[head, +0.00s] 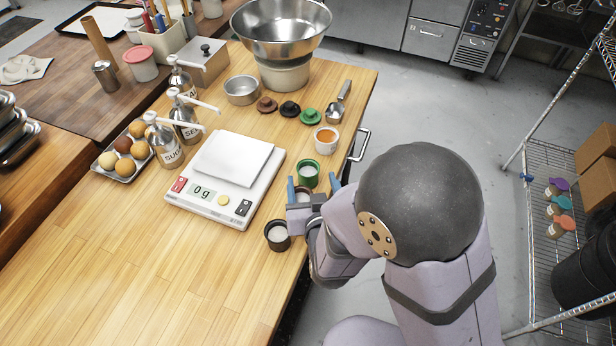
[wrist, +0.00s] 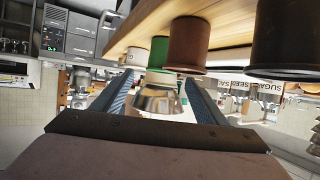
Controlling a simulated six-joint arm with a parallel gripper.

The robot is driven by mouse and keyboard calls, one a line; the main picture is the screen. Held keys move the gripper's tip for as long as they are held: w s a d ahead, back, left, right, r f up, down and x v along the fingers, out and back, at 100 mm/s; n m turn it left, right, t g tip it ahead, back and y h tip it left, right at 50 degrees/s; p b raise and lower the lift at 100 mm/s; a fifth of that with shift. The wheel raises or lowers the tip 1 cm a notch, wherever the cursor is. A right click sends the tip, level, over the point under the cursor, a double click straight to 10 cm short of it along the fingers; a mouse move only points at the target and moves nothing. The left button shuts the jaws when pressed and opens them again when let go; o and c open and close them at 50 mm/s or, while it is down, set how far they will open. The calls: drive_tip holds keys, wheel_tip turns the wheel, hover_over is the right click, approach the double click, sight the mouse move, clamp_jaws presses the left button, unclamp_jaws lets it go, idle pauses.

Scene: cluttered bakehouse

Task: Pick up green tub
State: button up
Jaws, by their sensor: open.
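The green tub (head: 308,174) stands open on the wooden table near its right edge, with pale contents. It also shows in the upside-down wrist view (wrist: 158,54), ahead of and roughly between the fingertips. My gripper (head: 313,183) is open and empty, its blue fingers pointing toward the green tub from the near side; they also show in the wrist view (wrist: 158,84). I cannot tell whether a finger touches it. A brown tub (wrist: 189,45) stands close beside the green one and is mostly hidden by my gripper in the head view. A black tub (head: 277,238) stands nearer.
A white scale (head: 230,175) reading 0 g lies left of the tubs. Beyond the green tub are a white cup of orange contents (head: 326,139), a green lid (head: 309,116) and a metal scoop (head: 338,104). The table's near left is clear.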

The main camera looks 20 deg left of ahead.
sight(307, 163)
drive_tip(key=shift+p+x, duration=1.35)
drive_tip(key=shift+x, duration=2.35)
drive_tip(key=shift+a, duration=0.1)
drive_tip(key=c, duration=1.1)
